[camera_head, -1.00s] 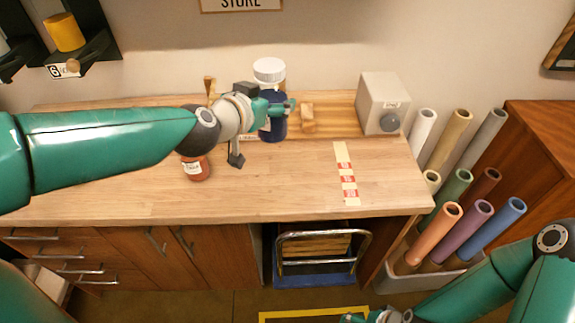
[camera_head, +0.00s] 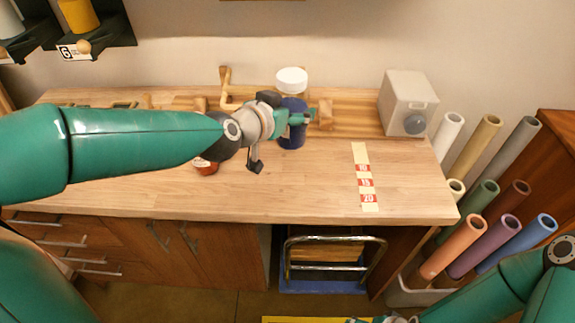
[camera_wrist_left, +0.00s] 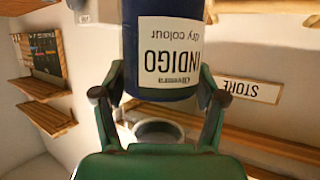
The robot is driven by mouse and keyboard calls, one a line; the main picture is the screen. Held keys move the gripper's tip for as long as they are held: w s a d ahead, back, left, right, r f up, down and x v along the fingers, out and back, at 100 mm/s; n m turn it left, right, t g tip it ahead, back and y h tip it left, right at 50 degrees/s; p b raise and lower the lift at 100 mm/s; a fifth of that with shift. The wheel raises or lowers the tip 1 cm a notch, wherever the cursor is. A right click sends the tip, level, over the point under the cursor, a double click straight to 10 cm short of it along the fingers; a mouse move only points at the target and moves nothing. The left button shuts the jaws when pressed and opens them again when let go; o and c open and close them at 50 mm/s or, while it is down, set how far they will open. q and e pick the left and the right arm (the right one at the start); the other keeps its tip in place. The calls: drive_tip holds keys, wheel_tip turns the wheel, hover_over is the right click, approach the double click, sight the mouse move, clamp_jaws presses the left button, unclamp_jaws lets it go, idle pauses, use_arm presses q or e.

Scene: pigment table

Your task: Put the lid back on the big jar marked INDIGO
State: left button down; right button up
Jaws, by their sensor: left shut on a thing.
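The big blue jar (camera_head: 292,133) stands at the back of the wooden table. In the left wrist view its INDIGO label (camera_wrist_left: 168,55) faces the camera. My left gripper (camera_head: 297,118) reaches across from the left and is shut on the jar, with a finger on each side in the left wrist view (camera_wrist_left: 160,100). My right gripper (camera_head: 375,320) is mostly cut off at the bottom edge.
A small red-brown jar (camera_head: 206,167) is partly hidden under my left arm. A wooden block (camera_head: 325,113) and a grey box (camera_head: 405,103) stand to the right. A marked tape strip (camera_head: 364,180) lies on the table (camera_head: 300,190). The front middle is clear. Rolled tubes (camera_head: 455,245) stand beyond the right edge.

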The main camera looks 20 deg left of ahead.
sight(290, 141)
use_arm(q)
wheel_tip(290, 141, down, 8)
drive_tip(key=shift+f+b, duration=0.1)
drive_tip(key=shift+b, duration=0.55)
drive_tip(key=shift+f, duration=0.45)
use_arm(e)
drive_tip(key=shift+f, duration=1.2)
use_arm(q)
drive_tip(key=shift+f, duration=0.1)
wheel_tip(290, 141, down, 4)
drive_tip(key=shift+f, duration=0.1)
drive_tip(key=shift+c, duration=0.4)
unclamp_jaws()
drive_tip(key=shift+s, duration=0.15)
